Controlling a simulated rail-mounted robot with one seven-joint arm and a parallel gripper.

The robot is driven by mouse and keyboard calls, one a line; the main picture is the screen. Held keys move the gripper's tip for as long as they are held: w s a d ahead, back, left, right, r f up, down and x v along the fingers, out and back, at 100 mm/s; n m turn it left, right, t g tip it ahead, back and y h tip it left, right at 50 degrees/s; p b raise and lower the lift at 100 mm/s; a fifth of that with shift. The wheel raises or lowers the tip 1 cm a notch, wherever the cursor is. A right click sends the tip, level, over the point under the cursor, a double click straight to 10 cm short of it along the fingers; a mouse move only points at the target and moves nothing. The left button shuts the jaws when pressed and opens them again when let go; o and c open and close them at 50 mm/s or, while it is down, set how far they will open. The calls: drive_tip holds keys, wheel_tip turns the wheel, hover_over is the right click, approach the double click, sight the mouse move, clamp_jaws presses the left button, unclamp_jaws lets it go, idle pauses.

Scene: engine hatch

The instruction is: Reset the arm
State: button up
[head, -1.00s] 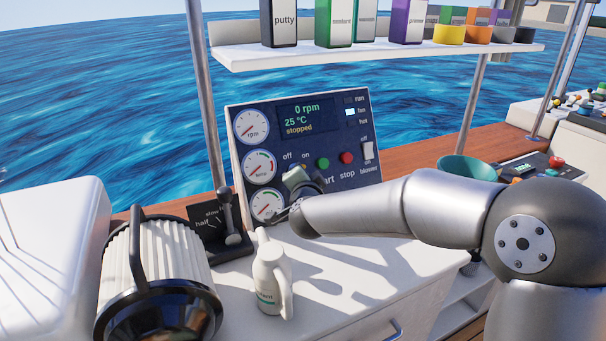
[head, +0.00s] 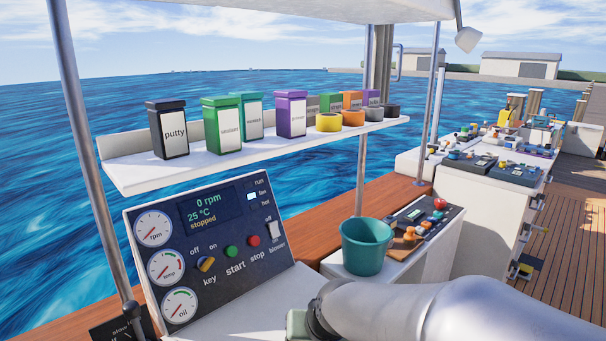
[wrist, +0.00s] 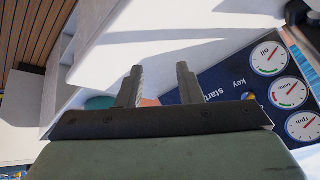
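My gripper (wrist: 158,84) shows in the wrist view with its two fingers apart and nothing between them. In the head view my arm comes in at the bottom right, and the green gripper body (head: 297,323) shows only in part at the bottom edge, with the fingers out of sight. It is apart from the control panel (head: 225,275), in front of and below it. The yellow key switch (head: 206,264) on the panel is uncovered. The panel also shows in the wrist view (wrist: 225,82). Its screen reads 0 rpm, 25 °C, stopped.
A teal bucket (head: 366,250) stands beside a small console (head: 420,222) to the right of the panel. Metal posts (head: 85,140) rise at the sides. The white counter (wrist: 170,40) shows clear in the wrist view.

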drive_tip(key=s+d+g+h+p, duration=0.1)
drive_tip(key=s+d+g, duration=0.1)
drive_tip(key=s+d, duration=0.4)
drive_tip(key=s+d+r+g+h+p, duration=0.1)
drive_tip(key=s+d+g+p, duration=0.1)
drive_tip(key=s+d, duration=0.5)
drive_tip(key=s+g, duration=0.1)
drive_tip(key=s, duration=0.3)
drive_tip(key=shift+s+r, duration=0.2)
drive_tip(key=shift+r, duration=0.1)
drive_tip(key=shift+d, duration=0.1)
